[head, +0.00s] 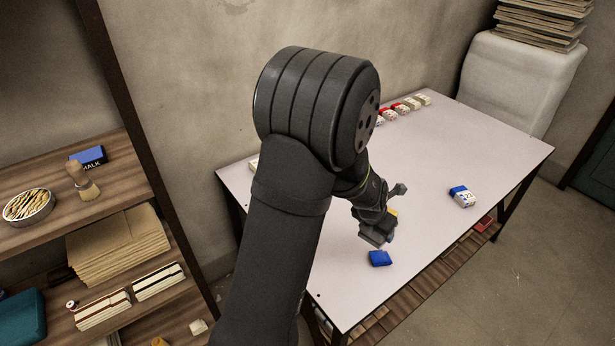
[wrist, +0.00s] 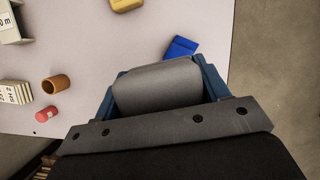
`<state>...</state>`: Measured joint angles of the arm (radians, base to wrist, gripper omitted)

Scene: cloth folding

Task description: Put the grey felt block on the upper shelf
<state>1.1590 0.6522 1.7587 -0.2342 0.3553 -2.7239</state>
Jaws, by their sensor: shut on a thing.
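The grey felt block (wrist: 155,90) fills the space between the two dark blue fingers of my gripper (wrist: 158,76) in the wrist view. It has a smooth rounded top, and my gripper is shut on it. In the head view my gripper (head: 374,234) is over the near part of the white table, close to a blue block; the grey piece at its end is small and partly hidden by my arm. The upper shelf (head: 125,160) is the wooden board at the left in the head view, far from my gripper.
The upper shelf holds a chalk box (head: 88,157), a brush (head: 82,182) and a round tin (head: 28,206). Folders (head: 118,245) lie on the shelf below. On the table are a blue block (head: 380,258) and a blue-white box (head: 462,196). A dark upright (head: 135,110) edges the shelves.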

